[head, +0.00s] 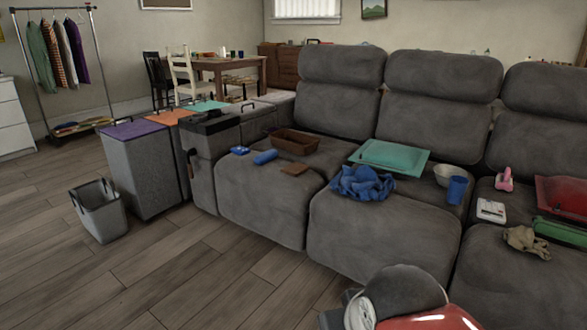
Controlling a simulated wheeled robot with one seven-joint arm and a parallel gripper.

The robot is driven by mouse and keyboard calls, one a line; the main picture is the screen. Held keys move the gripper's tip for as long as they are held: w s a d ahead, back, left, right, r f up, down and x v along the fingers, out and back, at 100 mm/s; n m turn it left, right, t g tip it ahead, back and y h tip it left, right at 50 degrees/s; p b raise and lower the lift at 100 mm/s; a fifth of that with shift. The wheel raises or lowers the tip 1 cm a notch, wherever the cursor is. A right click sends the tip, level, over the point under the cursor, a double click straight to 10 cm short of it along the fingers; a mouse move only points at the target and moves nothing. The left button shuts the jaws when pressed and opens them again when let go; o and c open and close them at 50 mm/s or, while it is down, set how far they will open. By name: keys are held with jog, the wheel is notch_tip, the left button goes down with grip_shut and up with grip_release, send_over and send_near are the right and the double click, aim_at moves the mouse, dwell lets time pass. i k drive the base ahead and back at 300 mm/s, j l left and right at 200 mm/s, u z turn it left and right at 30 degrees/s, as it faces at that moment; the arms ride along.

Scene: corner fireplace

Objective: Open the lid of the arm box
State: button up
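The grey sofa arm (203,175), which looks like the arm box, stands at the left end of the grey sofa, left of centre in the head view. Its top is flat and looks closed, with a black panel or tray (210,123) at the front end. A dark handle-like part (191,161) is on its front face. I cannot make out the lid's seam. My gripper is not in view. Part of my arm, grey and red, shows at the bottom right, well apart from the arm box.
Lidded fabric bins (150,170) stand close left of the arm box, with a grey basket (99,209) on the floor before them. The wooden floor (180,275) in front is clear.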

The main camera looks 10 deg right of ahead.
aim_at(247, 110)
jog(key=i+z, duration=0.15)
jog(key=z, duration=0.15)
jog(key=i+j+z, duration=0.1)
jog(key=z, duration=0.2)
jog(key=i+j+z, duration=0.1)
jog(key=i+j, duration=0.15)
jog(key=i+j+z, duration=0.1)
jog(key=i+j, duration=0.2)
jog(key=j, duration=0.15)
jog(key=i+j+z, duration=0.25)
jog(key=i+j, duration=0.2)
jog(key=j, duration=0.3)
jog(key=i+j+z, duration=0.1)
jog(key=j, duration=0.3)
jog(key=i, duration=0.15)
